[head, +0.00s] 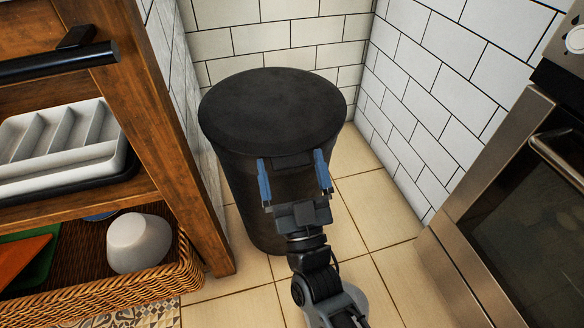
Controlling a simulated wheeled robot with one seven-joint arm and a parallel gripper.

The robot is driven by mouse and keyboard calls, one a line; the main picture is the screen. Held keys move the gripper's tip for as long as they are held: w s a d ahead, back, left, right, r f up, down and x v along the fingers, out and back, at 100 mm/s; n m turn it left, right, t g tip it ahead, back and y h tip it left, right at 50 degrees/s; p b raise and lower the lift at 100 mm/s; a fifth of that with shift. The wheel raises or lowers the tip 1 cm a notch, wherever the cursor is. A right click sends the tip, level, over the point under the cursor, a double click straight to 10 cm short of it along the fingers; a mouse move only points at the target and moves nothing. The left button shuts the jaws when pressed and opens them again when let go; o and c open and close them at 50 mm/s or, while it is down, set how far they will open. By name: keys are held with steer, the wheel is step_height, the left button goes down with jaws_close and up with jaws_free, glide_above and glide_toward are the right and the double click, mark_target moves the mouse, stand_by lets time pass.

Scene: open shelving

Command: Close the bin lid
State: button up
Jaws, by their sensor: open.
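A dark, round bin (245,190) stands on the tiled floor in the corner between white tiled walls. Its flat black lid (272,105) lies across the top and looks level, with no gap that I can see at the rim. My gripper (291,166) is at the near side of the bin, just below the lid's front edge. Its two blue-padded fingers are spread apart with nothing held between them. A small dark tab on the lid's front edge shows between the fingertips. I cannot tell whether the fingers touch the bin.
A wooden shelf unit (150,120) stands close on the left, with a white cutlery tray (60,145) and a wicker basket (110,285) holding a white bowl (139,243). A steel oven (500,200) is on the right. Floor (380,205) right of the bin is clear.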

steer(key=p+v, duration=0.1)
steer(key=v, duration=0.6)
steer(key=shift+s+f+p, duration=0.25)
steer(key=shift+s+p, duration=0.05)
steer(key=shift+d, duration=0.15)
steer(key=s+d+f+m+g+h, duration=0.1)
steer(key=s+d+f+g+h, duration=0.15)
steer(key=s+d, duration=1.15)
steer(key=s+d+r+m+g+h, duration=0.1)
steer(key=s+d+r+g+h, duration=0.15)
steer(key=s+r, duration=0.45)
steer(key=s+d+r+m+g+h, duration=0.1)
steer(key=s+d+r+g, duration=0.25)
steer(key=s, duration=0.75)
step_height(320, 180, up, 34)
steer(key=p, duration=3.3)
steer(key=shift+s+d+f+p, duration=0.2)
steer(key=shift+d+f+p, duration=0.05)
steer(key=shift+d+p, duration=0.15)
